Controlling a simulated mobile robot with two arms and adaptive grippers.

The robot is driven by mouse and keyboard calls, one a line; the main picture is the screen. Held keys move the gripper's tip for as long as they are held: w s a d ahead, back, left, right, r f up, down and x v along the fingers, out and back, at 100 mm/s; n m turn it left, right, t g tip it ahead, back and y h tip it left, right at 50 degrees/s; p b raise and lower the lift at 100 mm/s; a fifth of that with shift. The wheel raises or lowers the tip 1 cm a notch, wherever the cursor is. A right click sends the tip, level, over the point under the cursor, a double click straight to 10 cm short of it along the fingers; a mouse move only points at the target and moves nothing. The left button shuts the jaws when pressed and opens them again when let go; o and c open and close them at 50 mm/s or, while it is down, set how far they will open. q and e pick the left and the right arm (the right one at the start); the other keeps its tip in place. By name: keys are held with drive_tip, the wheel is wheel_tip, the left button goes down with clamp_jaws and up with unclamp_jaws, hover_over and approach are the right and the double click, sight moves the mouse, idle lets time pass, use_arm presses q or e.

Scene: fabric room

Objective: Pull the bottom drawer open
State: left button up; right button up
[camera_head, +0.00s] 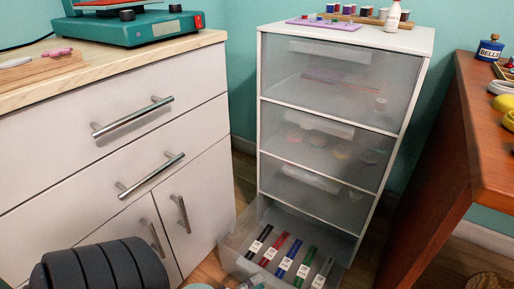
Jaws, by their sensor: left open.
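The white drawer unit (385,143) stands in the middle, with translucent drawer fronts. Its bottom drawer (237,240) is pulled out toward me, and its open top shows. Several capped tubes or markers (286,262) in black, red, blue, green and grey lie side by side in it. The three drawers above are shut. My left gripper (246,284) shows only in part at the bottom edge, by the near front of the bottom drawer. It is open; whether it touches the drawer is hard to tell. My right gripper is not in view.
A white cabinet (75,165) with metal bar handles stands at left, a teal machine (135,27) on its wooden top. A reddish wooden table (485,130) stands at right. Small jars and a white bottle (392,17) sit on the drawer unit. Little floor shows between the furniture.

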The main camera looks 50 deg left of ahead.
use_arm(q)
drive_tip(key=s+a, duration=0.1)
drive_tip(key=s, duration=1)
drive_tip(key=shift+s+a, duration=0.3)
drive_tip(key=shift+a, duration=0.1)
